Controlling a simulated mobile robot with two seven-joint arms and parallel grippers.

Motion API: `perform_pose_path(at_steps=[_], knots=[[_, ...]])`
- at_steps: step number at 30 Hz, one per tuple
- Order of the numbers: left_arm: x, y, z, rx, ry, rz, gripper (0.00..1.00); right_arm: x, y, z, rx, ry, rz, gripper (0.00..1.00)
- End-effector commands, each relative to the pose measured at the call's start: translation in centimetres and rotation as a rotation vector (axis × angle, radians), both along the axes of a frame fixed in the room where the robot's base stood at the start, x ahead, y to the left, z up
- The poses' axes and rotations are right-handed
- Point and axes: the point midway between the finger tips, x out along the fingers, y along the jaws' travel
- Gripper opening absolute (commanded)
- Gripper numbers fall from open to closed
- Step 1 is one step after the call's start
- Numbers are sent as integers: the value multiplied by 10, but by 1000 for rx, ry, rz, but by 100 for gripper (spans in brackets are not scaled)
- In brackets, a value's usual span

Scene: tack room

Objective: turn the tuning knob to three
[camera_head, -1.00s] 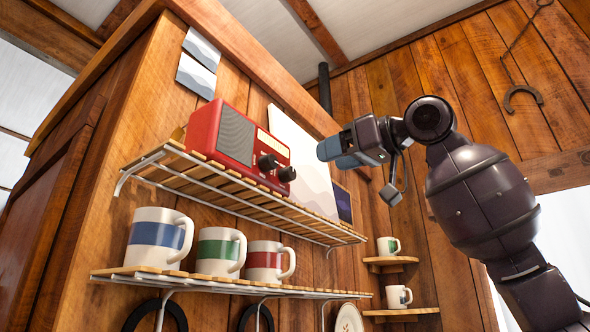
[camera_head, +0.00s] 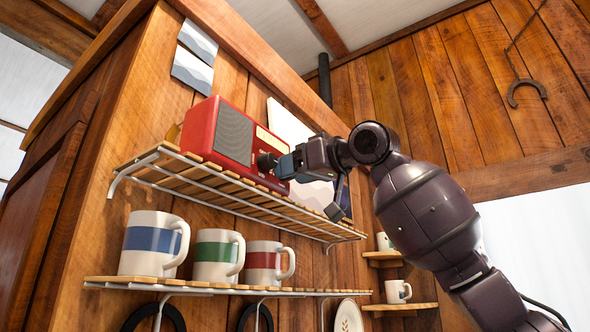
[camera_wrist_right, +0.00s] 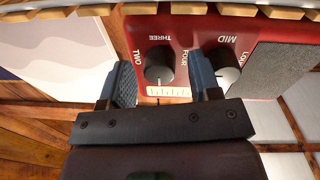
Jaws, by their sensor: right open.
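The red radio (camera_head: 222,138) stands on the upper slatted shelf (camera_head: 150,170), its front facing right. The right wrist view shows it upside down. There the tuning knob (camera_wrist_right: 158,66) is dark, with TWO, THREE and FOUR printed around it. My right gripper (camera_head: 284,166) is open at the radio's front. In the wrist view its blue-grey fingers stand on both sides of the tuning knob, with visible gaps. In the head view the gripper hides this knob. My left gripper is in neither view.
A second knob (camera_wrist_right: 227,70), with LOW and MID labels, sits close beside one finger. A pale picture board (camera_head: 286,121) stands behind the gripper. Blue (camera_head: 153,243), green (camera_head: 218,256) and red (camera_head: 269,262) banded mugs stand on the lower shelf.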

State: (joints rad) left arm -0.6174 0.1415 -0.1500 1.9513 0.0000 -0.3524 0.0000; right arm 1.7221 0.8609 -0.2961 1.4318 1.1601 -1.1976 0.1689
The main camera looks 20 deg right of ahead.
Motion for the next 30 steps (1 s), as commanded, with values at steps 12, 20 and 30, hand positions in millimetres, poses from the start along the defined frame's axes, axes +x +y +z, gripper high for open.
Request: perform_pose_path(at_steps=[12, 20, 30], knots=[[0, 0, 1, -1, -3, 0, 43, 0, 0, 0, 1, 1, 0, 8], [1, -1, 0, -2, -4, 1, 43, 0, 0, 0, 38, 28, 1, 8], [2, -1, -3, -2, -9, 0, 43, -1, 0, 0, 221, 172, 2, 8]])
